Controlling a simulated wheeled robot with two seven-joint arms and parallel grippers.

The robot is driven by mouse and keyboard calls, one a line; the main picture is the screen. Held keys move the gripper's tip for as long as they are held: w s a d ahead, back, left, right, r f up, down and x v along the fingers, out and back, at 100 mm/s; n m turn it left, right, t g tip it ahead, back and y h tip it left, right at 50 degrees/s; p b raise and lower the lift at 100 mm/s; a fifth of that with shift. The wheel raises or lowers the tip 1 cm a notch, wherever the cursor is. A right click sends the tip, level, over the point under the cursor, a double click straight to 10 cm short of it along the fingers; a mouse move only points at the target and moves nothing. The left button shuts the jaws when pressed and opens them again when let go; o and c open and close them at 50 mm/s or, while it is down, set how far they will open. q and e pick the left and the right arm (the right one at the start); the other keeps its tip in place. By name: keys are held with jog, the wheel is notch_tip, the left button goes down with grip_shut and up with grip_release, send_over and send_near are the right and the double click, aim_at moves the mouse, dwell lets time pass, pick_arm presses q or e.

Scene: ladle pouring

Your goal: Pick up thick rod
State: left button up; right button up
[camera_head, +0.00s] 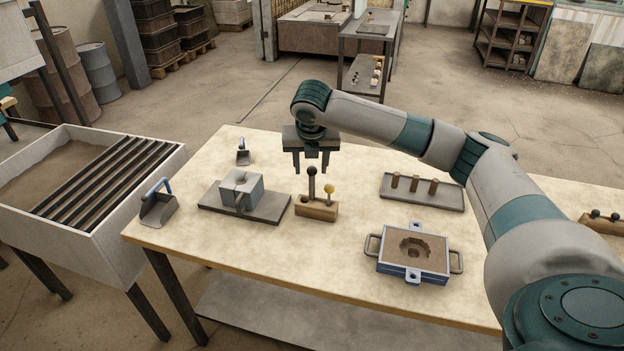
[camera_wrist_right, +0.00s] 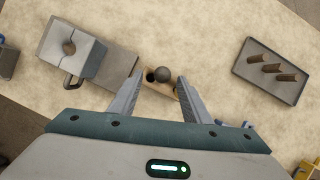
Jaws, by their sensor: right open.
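A wooden block (camera_head: 317,210) stands in the middle of the table and holds two upright rods. I cannot tell for sure which is the thick rod. My right gripper (camera_head: 311,172) is open, pointing down above the block. In the right wrist view the dark ball (camera_wrist_right: 162,73) shows between the open fingertips (camera_wrist_right: 160,78), apart from both, and the fingers partly hide the block. My left gripper is not in view.
A grey mould block (camera_head: 243,190) on a plate lies left of the rods. A tray (camera_head: 450,203) with several brown cylinders and a sand-filled box with handles (camera_head: 414,270) lie to the right. Two scoops (camera_head: 157,210) are on the left. The table (camera_head: 330,265) is clear in front.

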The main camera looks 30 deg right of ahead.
aim_at(311, 170)
jog(key=x, duration=0.4)
jog(key=shift+w+f+p, duration=0.1)
jog(key=shift+f+p, duration=0.1)
jog(key=shift+p, duration=0.1)
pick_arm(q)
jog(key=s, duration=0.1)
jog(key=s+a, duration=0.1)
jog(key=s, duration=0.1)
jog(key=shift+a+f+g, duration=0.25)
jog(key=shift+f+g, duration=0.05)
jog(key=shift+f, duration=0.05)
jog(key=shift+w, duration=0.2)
